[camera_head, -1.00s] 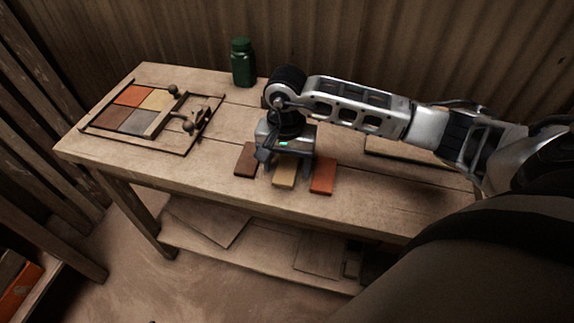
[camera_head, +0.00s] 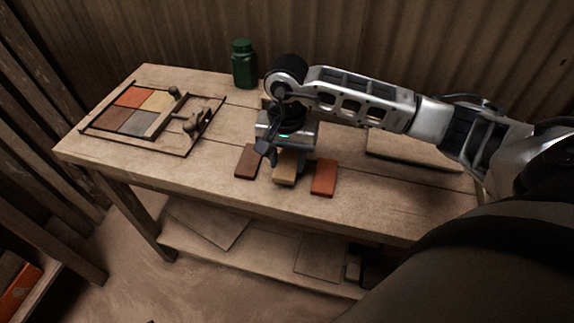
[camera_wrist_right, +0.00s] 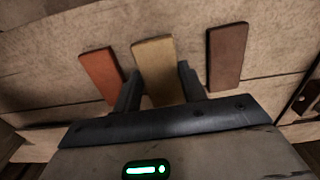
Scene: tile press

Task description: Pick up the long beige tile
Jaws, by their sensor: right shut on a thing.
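The long beige tile (camera_head: 284,176) is between a brown tile and a red-orange tile at the front of the table. My right gripper (camera_head: 281,160) points down over it and is shut on it. In the right wrist view the beige tile (camera_wrist_right: 153,62) runs out between the two dark fingers of the gripper (camera_wrist_right: 160,88), its far end showing. I cannot tell whether it is clear of the tabletop. The near end is hidden by the gripper body. My left gripper is not in view.
The brown tile (camera_head: 246,161) and red-orange tile (camera_head: 324,177) lie close on either side. A press frame (camera_head: 187,153) with several coloured tiles sits at the left of the table (camera_head: 215,186). A green bottle (camera_head: 243,65) stands behind. A flat board (camera_head: 405,148) lies at right.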

